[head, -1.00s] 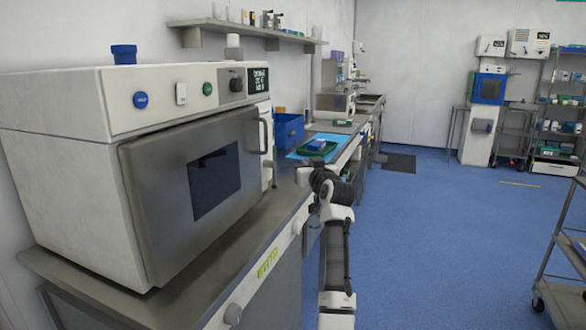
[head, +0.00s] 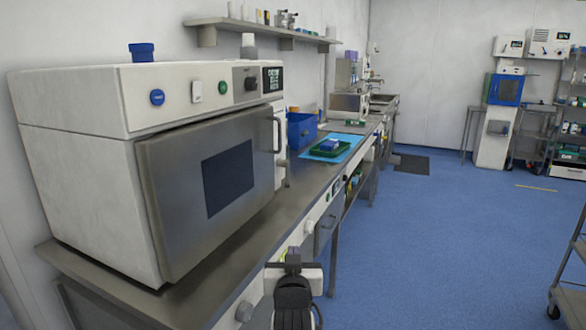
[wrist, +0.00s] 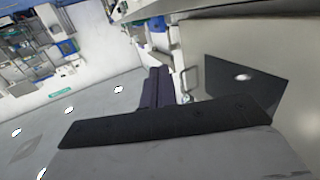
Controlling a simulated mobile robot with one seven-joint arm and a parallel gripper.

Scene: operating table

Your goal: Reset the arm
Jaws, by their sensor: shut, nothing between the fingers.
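My gripper (head: 291,257) shows at the bottom centre of the head view, in front of the counter's front edge and right of the oven. Its dark fingers also show in the wrist view (wrist: 158,88), side by side and closed, with nothing between them. My black wrist joint is below it at the frame's bottom edge. Most of my arm is out of view.
A large white oven (head: 75,150) with a steel door stands on the counter (head: 215,258) at left. Farther along are a blue bin (head: 301,130) and a green tray (head: 317,153). A steel trolley (head: 570,285) stands at right. Blue floor (head: 440,240) between is clear.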

